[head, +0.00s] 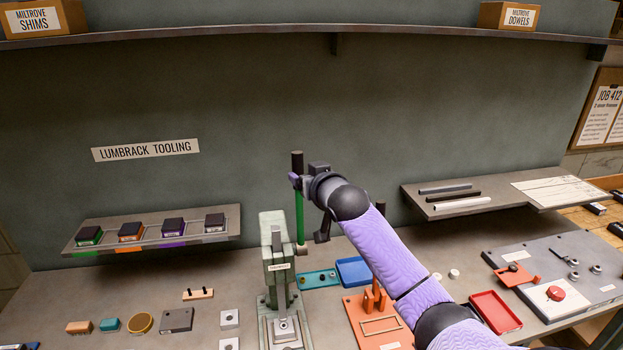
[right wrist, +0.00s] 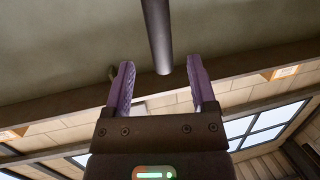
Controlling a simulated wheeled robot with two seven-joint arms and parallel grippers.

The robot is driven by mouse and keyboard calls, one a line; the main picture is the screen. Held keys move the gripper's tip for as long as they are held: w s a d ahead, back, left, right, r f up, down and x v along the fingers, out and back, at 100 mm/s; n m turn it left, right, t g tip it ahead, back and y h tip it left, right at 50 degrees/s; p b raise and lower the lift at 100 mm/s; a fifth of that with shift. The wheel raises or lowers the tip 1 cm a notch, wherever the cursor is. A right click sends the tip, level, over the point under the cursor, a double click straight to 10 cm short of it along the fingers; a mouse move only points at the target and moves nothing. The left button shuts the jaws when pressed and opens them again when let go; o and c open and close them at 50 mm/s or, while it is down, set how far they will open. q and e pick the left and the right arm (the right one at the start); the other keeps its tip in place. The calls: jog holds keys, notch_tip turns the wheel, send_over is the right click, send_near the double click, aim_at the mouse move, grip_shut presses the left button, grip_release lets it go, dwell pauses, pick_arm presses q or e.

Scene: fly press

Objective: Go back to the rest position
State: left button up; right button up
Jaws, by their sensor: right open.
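The fly press (head: 278,262) stands on the bench at centre, pale green with a small label. An upright bar, dark at the top and green (head: 299,215) below, rises beside it. My right gripper (head: 295,180) is at the upper part of this bar, with my purple arm reaching in from the lower right. In the right wrist view my right gripper (right wrist: 161,60) is open. The end of a dark rod (right wrist: 157,30) shows between its two fingertips, with gaps on both sides. My left gripper is not in view.
A shelf with several dark-topped blocks (head: 130,230) is at left. Small parts and a red tray (head: 495,311) lie on the bench. A right shelf (head: 500,188) holds rods. A long upper shelf (head: 300,35) crosses above.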

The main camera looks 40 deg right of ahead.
jog(key=shift+v, duration=1.1)
